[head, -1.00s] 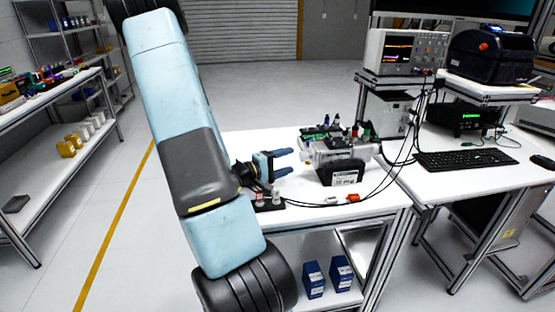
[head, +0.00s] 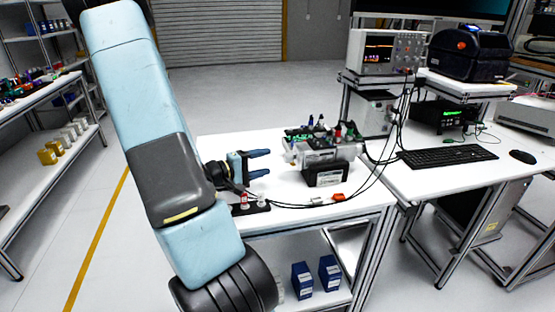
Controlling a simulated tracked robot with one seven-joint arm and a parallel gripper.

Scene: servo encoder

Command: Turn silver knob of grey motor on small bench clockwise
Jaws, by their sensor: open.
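My gripper (head: 265,163) is open and empty above the left part of the small white bench (head: 224,146). Its two blue fingers point right, toward the grey motor assembly (head: 318,157), with a small gap between. The assembly stands on the bench with a black labelled block (head: 326,173) on its front side and green and dark parts on top. A silver knob cannot be told apart at this size; the assembly's left end faces my fingers.
A small dark stand with red and white pieces (head: 245,206) sits below my gripper. Black cables (head: 375,178) curve along the bench's front and right. An orange connector (head: 338,197) lies at the front. A desk with a keyboard (head: 447,157) adjoins on the right.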

